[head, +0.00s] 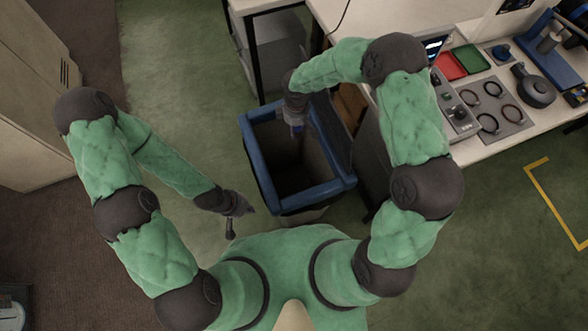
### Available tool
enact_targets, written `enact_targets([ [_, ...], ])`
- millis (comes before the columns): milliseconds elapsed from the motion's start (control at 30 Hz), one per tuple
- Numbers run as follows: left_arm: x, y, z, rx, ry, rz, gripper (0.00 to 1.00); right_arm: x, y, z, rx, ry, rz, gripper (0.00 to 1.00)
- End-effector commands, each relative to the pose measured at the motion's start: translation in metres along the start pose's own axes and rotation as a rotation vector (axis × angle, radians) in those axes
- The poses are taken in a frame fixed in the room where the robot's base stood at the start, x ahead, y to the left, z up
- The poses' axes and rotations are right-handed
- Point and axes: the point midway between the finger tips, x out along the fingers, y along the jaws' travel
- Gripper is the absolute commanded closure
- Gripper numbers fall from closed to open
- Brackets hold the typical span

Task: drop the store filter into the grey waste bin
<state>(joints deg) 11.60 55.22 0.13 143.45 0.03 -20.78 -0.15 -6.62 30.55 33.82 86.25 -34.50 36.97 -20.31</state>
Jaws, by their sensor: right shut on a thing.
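The grey waste bin (318,198) stands on the floor in front of me, with a thick blue rim and an open, dark inside. My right gripper (296,124) points down over the far part of the bin's opening. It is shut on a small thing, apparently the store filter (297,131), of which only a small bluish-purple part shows. The gripper hides most of it. My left gripper (238,217) hangs left of the bin, clear of it, with its fingers spread and nothing between them.
A bench (500,110) at the right holds red and green trays, a panel with several rings and a grey control box. A dark-legged table (255,8) stands behind the bin. Beige cabinets (35,110) stand at the left. Green floor is free left of the bin.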

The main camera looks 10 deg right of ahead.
Motion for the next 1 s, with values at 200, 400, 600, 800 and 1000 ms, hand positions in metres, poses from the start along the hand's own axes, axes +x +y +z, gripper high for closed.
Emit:
enact_targets([
  [200, 0.016, -0.006, 0.0, 0.0, 0.0, 0.0, 1.0, 0.022, 0.0, 0.0, 0.001, -0.001, -0.001, 0.94],
  [400, 0.032, -0.011, -0.001, 0.0, 0.0, 0.0, 1.0, 0.044, 0.0, 0.0, 0.001, 0.0, 0.0, 0.94],
  [600, 0.039, -0.014, -0.002, 0.0, 0.0, 0.0, 1.0, 0.056, 0.0, 0.0, 0.001, 0.0, 0.0, 0.94],
  [800, 0.038, -0.014, -0.002, 0.0, 0.0, 0.0, 1.0, 0.056, 0.0, 0.0, 0.001, 0.0, 0.0, 0.94],
  [1000, 0.038, -0.014, -0.002, 0.0, 0.0, 0.0, 1.0, 0.056, 0.0, 0.0, 0.001, 0.0, 0.0, 0.39],
])
